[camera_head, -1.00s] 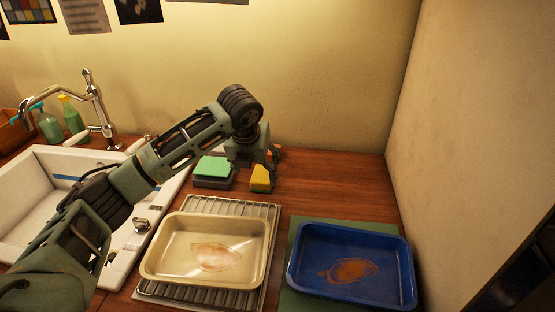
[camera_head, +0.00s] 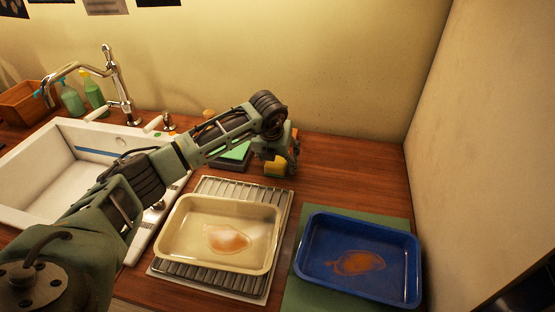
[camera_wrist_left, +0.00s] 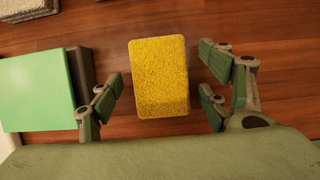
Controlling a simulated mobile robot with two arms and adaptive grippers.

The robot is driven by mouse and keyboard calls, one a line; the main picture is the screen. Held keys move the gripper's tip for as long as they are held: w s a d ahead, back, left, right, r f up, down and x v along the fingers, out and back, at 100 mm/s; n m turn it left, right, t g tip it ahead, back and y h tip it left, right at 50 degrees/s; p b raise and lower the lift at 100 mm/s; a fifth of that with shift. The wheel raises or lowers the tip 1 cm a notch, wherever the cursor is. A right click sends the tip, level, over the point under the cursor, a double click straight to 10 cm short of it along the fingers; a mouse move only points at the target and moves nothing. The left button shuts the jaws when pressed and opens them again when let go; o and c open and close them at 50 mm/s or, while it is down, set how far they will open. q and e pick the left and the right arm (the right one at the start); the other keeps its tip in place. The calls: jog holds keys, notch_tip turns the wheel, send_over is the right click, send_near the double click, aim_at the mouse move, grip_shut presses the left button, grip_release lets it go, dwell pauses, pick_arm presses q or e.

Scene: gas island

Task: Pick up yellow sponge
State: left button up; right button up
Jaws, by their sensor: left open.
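The yellow sponge (camera_head: 276,167) rests on the wooden counter behind the oven rack, partly hidden by my left gripper in the head view. My left gripper (camera_head: 285,168) is open and points down over it. My right gripper does not show.
A cream tray (camera_head: 175,255) sits on a wire rack, and a blue tray (camera_head: 303,262) on a green mat. The sink (camera_head: 40,165) is left. Bare counter (camera_head: 350,175) lies right of the sponge.

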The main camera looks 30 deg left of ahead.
aim_at(277, 159)
pick_arm(q)
jog(key=shift+c, duration=0.6)
jog(key=c, duration=0.9)
jog(key=shift+r+b, duration=0.35)
jog(key=shift+r, duration=0.1)
notch_tip(277, 159, up, 2)
jog(key=shift+w+r+b, duration=0.1)
jog(key=shift+r+b, duration=0.15)
jog(key=shift+b, duration=0.35)
jog(key=shift+s+d+r+b, duration=0.25)
jog(key=shift+d+r+b, duration=0.35)
jog(key=shift+d+r, duration=1)
jog(key=shift+s+d+r+b, duration=0.2)
jog(key=shift+d+r+b, duration=0.55)
jog(key=shift+d, duration=1.55)
jog(key=shift+s+d+r+b, duration=0.25)
jog(key=shift+d+r+b, duration=0.15)
jog(key=shift+d+r, duration=1.3)
jog(key=shift+d+f, duration=0.25)
